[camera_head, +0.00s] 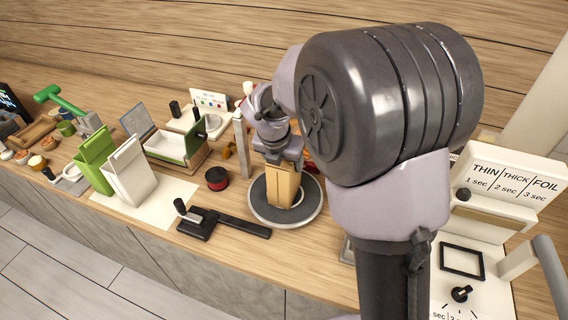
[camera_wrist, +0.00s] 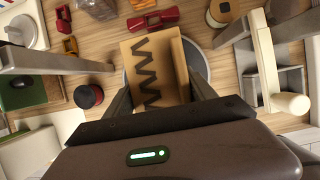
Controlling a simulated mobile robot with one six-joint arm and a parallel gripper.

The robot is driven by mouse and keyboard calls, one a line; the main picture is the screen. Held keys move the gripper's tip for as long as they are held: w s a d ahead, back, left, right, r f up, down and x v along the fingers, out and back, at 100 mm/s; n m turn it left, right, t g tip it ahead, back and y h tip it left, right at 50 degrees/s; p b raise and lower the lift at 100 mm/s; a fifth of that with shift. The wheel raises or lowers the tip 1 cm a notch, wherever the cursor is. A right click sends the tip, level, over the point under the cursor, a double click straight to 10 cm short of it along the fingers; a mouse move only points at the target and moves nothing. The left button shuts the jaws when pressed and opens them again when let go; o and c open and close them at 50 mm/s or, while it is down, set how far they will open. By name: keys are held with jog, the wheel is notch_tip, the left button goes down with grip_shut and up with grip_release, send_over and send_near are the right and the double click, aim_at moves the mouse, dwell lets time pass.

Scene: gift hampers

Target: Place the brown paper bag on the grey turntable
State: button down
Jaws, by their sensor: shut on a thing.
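The brown paper bag (camera_head: 284,186) stands upright over the grey turntable (camera_head: 257,205) in the head view. In the wrist view the bag (camera_wrist: 160,62) shows from above, with a dark zigzag along it, between my two fingers. My gripper (camera_head: 277,150) is shut on the upper part of the bag. The turntable's rim (camera_wrist: 197,62) shows around the bag in the wrist view. The bag's base appears to be within the turntable's disc; I cannot tell whether it touches the surface.
A black tool with a long bar (camera_head: 222,222) lies in front left of the turntable. A red and black round tin (camera_head: 217,178) is left of it. A green bag (camera_head: 95,160) and a white bag (camera_head: 130,172) stand further left. A labelled sealing machine (camera_head: 505,185) is at right.

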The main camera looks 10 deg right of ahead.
jog(key=shift+r, duration=0.1)
jog(key=shift+c, duration=1.5)
grip_release()
